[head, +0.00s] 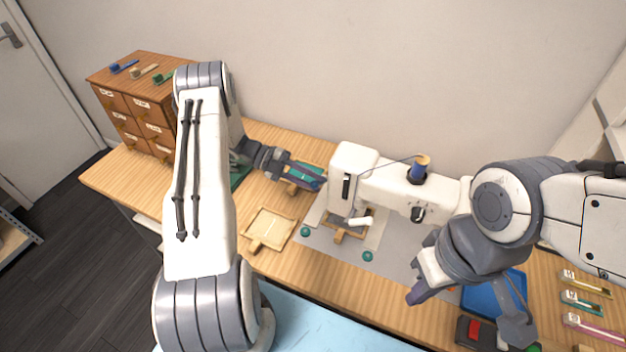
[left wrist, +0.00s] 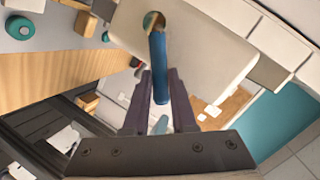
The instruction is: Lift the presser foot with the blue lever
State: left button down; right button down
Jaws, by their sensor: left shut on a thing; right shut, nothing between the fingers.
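The white sewing machine (head: 385,180) stands on the table at centre right. In the left wrist view its pale body (left wrist: 195,45) fills the top middle. The blue lever (left wrist: 158,55) sticks out of an opening there and runs between the fingers of my left gripper (left wrist: 160,78), which is shut on it. In the head view my left gripper (head: 318,183) is at the left end of the machine and the lever cannot be made out. My right gripper (head: 416,293) is shut and empty, in front of the machine. I cannot make out the presser foot or its height.
A wooden frame (head: 268,229) lies left of the machine, and another piece sits under its head. A blue spool (head: 417,172) stands on top. A blue tray (head: 480,300) and a red-switch box (head: 473,333) are at the right. A drawer cabinet (head: 118,100) stands back left.

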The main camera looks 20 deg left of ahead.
pick_arm(q)
jog(key=c, duration=0.7)
grip_release()
jog(key=shift+c, duration=0.2)
jog(key=b+v, duration=0.3)
jog(key=v, duration=0.7)
jog(key=shift+a+b, duration=0.25)
jog(key=shift+b, duration=0.05)
jog(key=shift+r, duration=0.15)
